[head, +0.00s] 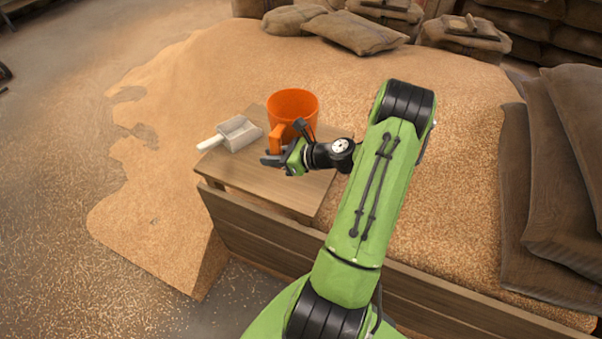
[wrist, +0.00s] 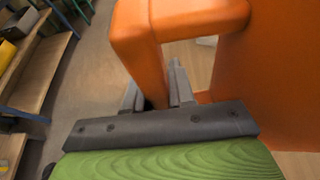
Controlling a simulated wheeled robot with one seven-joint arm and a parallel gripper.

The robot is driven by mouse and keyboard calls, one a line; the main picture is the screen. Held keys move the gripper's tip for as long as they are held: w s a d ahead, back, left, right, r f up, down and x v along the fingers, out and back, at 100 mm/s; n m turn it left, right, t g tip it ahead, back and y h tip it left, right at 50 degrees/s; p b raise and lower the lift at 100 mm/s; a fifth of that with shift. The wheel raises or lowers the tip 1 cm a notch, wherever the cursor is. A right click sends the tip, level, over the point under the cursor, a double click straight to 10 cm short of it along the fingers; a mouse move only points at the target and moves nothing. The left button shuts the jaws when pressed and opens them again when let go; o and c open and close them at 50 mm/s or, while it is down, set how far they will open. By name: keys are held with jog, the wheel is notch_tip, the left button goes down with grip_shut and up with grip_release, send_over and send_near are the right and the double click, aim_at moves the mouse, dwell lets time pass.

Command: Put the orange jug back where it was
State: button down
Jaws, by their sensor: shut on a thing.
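The orange jug (head: 293,104) is upright at the wooden stand (head: 262,184), over the right part of its top. I cannot tell whether its base touches the wood. Its handle faces my arm. My gripper (head: 272,150) is shut on the jug's handle. In the wrist view the fingers of my gripper (wrist: 158,95) close around the vertical part of the handle (wrist: 137,55), and the jug's body (wrist: 268,75) fills the right side. The jug's base is hidden behind my gripper and wrist in the head view.
A scoop with a white handle (head: 238,134) lies on the stand left of the jug. A large grain heap (head: 200,85) surrounds the stand behind. A wooden board wall (head: 265,240) runs along the front. Sacks (head: 352,32) lie behind, and more sacks (head: 565,170) stand at right.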

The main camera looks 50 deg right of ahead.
jog(key=shift+s+d+f+m+h+b, duration=0.2)
jog(key=shift+s+d+b, duration=0.1)
jog(key=shift+d, duration=0.15)
jog(key=shift+s+d+f+m+h+b, duration=0.1)
jog(key=shift+s+d+f+b, duration=0.1)
jog(key=shift+s+d, duration=0.15)
notch_tip(320, 180, down, 9)
jog(key=b, duration=0.3)
jog(key=shift+w, duration=0.15)
jog(key=shift+r, duration=0.15)
jog(key=c, duration=1)
grip_release()
jog(key=shift+o, duration=0.2)
